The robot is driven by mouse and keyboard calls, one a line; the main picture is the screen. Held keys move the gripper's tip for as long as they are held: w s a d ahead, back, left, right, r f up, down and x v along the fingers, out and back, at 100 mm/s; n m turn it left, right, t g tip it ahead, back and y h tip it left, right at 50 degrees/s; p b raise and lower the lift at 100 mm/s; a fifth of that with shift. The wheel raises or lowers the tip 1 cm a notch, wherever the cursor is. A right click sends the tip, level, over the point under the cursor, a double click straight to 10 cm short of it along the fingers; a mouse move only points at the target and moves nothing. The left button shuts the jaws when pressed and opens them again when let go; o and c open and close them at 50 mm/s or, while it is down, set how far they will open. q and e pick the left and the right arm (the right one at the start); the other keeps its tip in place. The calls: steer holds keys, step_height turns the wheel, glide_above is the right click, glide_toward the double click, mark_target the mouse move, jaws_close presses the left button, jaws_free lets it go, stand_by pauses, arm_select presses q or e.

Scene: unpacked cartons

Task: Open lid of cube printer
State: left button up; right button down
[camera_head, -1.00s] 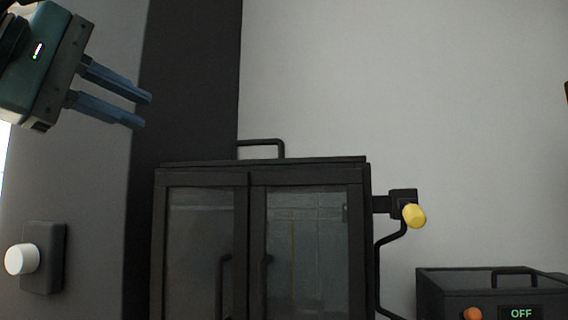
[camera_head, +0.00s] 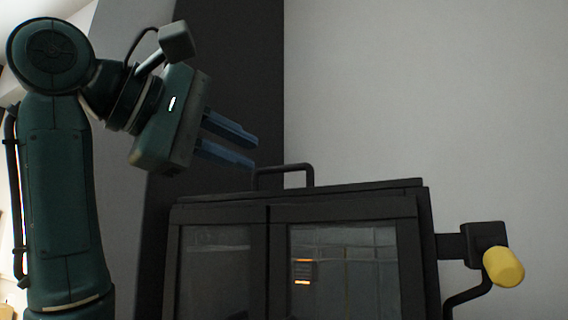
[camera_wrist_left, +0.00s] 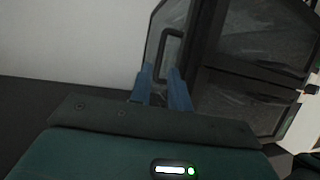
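The cube printer is a black box (camera_head: 345,212) with two glass-paned front doors, at the lower middle of the head view. Its flat lid (camera_head: 385,187) lies closed on top and carries a black bar handle (camera_head: 285,169). My left gripper (camera_head: 250,150) is open and empty, its two blue fingers pointing right and slightly down, just up and left of the handle. In the left wrist view the handle (camera_wrist_left: 171,45) shows just beyond the fingertips (camera_wrist_left: 161,72), with the doors to its right. No contact with the handle is visible. My right gripper is not in view.
A yellow knob (camera_head: 503,267) on a black bracket sticks out on the printer's right side. A dark column (camera_head: 232,60) stands behind my left gripper. The pale wall (camera_head: 430,90) above the lid leaves open room.

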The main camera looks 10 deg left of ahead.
mark_target(279, 167)
arm_select(q)
steer(key=x, duration=0.7)
steer(key=shift+w+d, duration=0.25)
steer(key=shift+w, duration=0.05)
steer(key=shift+c, duration=0.3)
jaws_close()
